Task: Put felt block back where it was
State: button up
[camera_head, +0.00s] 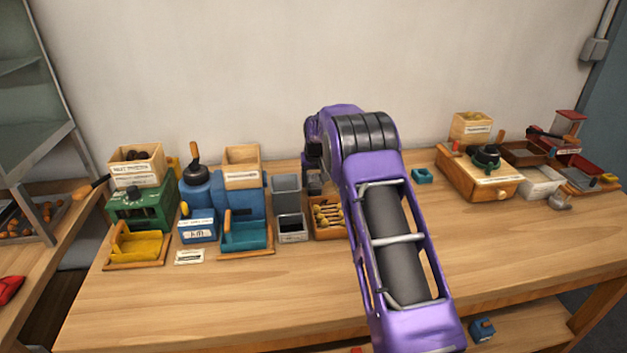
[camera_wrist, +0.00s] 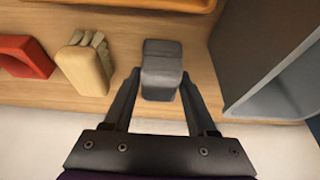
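A grey block (camera_wrist: 161,76), which I take for the felt block, lies between the two fingers of my gripper (camera_wrist: 161,82) in the wrist view. The fingers run close along both its sides. Whether they press on it or leave a narrow gap, I cannot tell. In the head view my gripper (camera_head: 314,170) points down near the back of the table, just right of the grey bins. My purple arm hides part of the table there.
A grey bin (camera_wrist: 262,50) stands close on the right in the wrist view. A beige ridged object (camera_wrist: 82,68) and a red object (camera_wrist: 24,57) lie to the left. A wooden tray (camera_head: 325,233) is in front. The table's front middle (camera_head: 290,300) is clear.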

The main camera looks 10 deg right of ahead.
jog(key=o, duration=0.3)
jog(key=shift+o, duration=0.2)
jog(key=shift+r, duration=0.1)
jog(key=shift+r, duration=0.3)
jog(key=v, duration=1.1)
jog(key=shift+s+r, duration=0.2)
jog(key=shift+r, duration=0.1)
